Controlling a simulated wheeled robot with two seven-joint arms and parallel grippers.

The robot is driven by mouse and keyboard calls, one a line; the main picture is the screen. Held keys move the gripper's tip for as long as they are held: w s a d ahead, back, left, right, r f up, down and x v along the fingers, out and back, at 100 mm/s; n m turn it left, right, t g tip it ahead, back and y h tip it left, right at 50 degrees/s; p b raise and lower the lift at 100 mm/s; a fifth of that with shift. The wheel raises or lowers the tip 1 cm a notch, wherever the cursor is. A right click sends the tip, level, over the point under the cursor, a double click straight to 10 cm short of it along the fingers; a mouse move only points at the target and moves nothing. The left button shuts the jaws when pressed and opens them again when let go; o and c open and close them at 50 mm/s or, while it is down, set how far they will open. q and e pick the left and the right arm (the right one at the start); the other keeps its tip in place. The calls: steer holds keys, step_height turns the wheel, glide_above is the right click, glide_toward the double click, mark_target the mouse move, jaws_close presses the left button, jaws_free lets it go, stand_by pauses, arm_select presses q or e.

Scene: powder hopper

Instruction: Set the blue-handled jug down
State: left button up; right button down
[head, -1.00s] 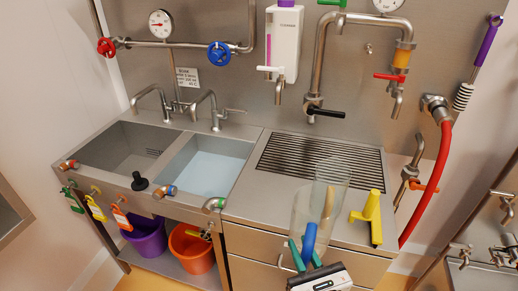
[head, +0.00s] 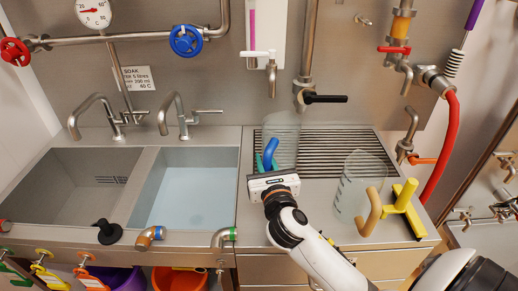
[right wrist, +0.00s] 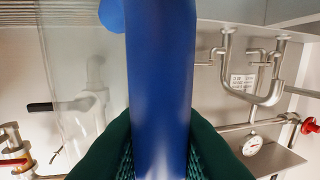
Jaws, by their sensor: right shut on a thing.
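The blue-handled jug (head: 287,137) is a clear vessel at the slatted drain grille (head: 345,142), right of the basins in the head view. It looks upright. Whether its base touches the slats or hangs just above them I cannot tell. My right gripper (head: 264,165) is shut on its blue handle, with the green fingertips on both sides of it. In the right wrist view the blue handle (right wrist: 160,90) fills the middle between the fingers, and the clear wall shows at left. My left gripper is not in view.
A second clear jug (head: 352,185) with a tan handle stands on the worktop to the right, beside a yellow tool (head: 405,207). A tap with a black lever (head: 325,99) hangs behind the grille. The water-filled basin (head: 188,190) lies left.

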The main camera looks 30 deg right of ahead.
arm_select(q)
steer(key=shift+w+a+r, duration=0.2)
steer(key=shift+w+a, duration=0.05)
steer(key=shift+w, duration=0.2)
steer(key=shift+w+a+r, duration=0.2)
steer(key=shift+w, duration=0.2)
arm_select(e)
steer(key=w+d+f, duration=0.3)
steer(key=w, duration=0.6)
steer(key=shift+f, duration=0.35)
steer(key=c, duration=1.7)
jaws_free()
steer(key=shift+f, duration=0.2)
steer(key=shift+c, duration=0.2)
steer(key=o, duration=0.4)
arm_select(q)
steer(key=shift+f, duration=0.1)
arm_select(e)
steer(key=shift+o, duration=0.2)
steer(key=shift+r, duration=0.15)
